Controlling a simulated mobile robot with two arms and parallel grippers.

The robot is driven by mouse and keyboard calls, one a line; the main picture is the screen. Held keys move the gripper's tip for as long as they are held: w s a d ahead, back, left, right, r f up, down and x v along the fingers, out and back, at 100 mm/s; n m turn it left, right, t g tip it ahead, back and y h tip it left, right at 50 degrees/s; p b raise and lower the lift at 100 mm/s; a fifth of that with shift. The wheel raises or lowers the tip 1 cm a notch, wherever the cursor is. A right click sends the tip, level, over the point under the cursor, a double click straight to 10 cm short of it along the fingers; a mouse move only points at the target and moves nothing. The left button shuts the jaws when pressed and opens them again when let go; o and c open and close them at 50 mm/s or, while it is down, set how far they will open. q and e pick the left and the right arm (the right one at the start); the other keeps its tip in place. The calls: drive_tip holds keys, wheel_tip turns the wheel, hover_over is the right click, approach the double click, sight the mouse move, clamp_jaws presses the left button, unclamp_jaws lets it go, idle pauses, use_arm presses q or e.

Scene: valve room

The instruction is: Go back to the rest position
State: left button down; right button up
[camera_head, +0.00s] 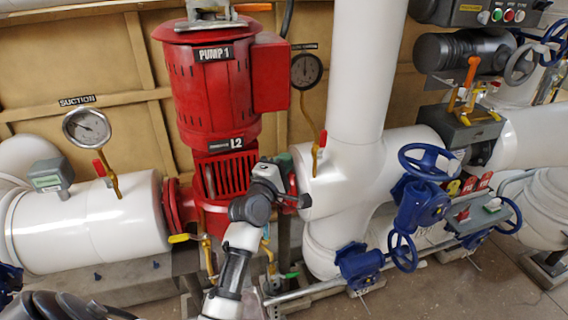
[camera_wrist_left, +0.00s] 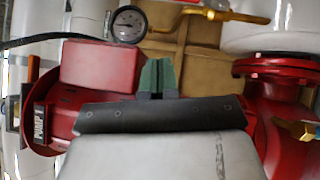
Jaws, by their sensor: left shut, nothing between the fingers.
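My left gripper (camera_head: 286,162) is in front of the red pump labelled PUMP 1 (camera_head: 208,95), near its lower right side. My left arm rises to it from the bottom middle of the head view. In the left wrist view the green fingertips (camera_wrist_left: 157,75) are together and hold nothing. The red pump body (camera_wrist_left: 100,65) is to their left there, turned on its side. I cannot tell the exact gap between gripper and pump. My right gripper is in neither view.
A white suction pipe (camera_head: 95,225) with a gauge (camera_head: 87,128) is at left. A tall white pipe (camera_head: 362,70) stands right of the pump, with a second gauge (camera_head: 307,71) between. Blue handwheels (camera_head: 425,162) and a valve box (camera_head: 462,130) crowd the right. Floor shows at lower right.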

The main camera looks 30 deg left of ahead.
use_arm(q)
drive_tip(key=s+d+f+m+g+h, duration=0.1)
drive_tip(key=d+f+m+g, duration=0.15)
drive_tip(key=f, duration=0.95)
drive_tip(key=s+d+f+m+g+h, duration=0.1)
drive_tip(key=d+f+m+g, duration=0.2)
drive_tip(key=f, duration=0.9)
drive_tip(key=s+d+f+m+g+b, duration=0.1)
drive_tip(key=s+f+m+g, duration=0.2)
drive_tip(key=f, duration=0.5)
drive_tip(key=s+d+f+m+g, duration=0.1)
drive_tip(key=s+d+f+m, duration=0.1)
drive_tip(key=s+f, duration=0.55)
drive_tip(key=s+d+f+m+g+b, duration=0.15)
drive_tip(key=s+f+m+g, duration=0.45)
drive_tip(key=s+f, duration=1.15)
drive_tip(key=s+f+m+g, duration=0.1)
drive_tip(key=s+f+m, duration=0.2)
drive_tip(key=s, duration=0.7)
drive_tip(key=s+f+m+g, duration=0.2)
drive_tip(key=s+f+m, duration=0.1)
drive_tip(key=s, duration=0.8)
drive_tip(key=shift+s+d+f+m, duration=0.3)
drive_tip(key=shift+f+m, duration=0.05)
drive_tip(key=shift+m, duration=0.1)
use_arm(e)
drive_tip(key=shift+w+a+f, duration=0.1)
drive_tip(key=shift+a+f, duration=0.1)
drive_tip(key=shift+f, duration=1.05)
